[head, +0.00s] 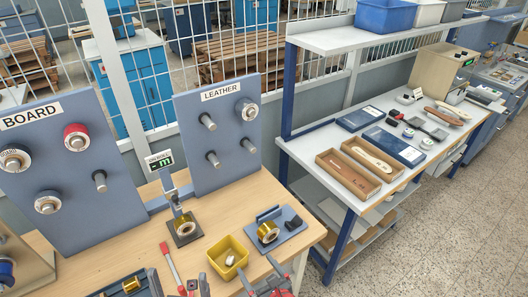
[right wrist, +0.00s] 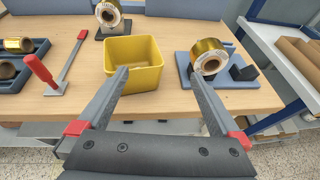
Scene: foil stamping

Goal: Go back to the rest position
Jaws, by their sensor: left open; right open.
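In the head view my left gripper (head: 179,280) is at the bottom edge, near the red-handled lever tool; its fingers are apart and only partly in frame. My right gripper (head: 262,270) is at the bench's front edge, below the yellow bin (head: 228,258). In the right wrist view my right gripper (right wrist: 158,78) is open, its fingers wide apart. Nothing is between them. The yellow bin (right wrist: 133,66) lies beyond the left fingertip, and a gold foil roll (right wrist: 209,58) on a blue-grey holder (right wrist: 255,98) lies beyond the right one.
The red-handled lever tool (right wrist: 76,45) and a dark tray of rolls (right wrist: 38,62) stand left of the bin. Another gold roll (head: 184,228) sits on a dark stand. BOARD (head: 40,150) and LEATHER (head: 222,140) peg panels rise behind. A white side table (head: 310,148) stands to the right.

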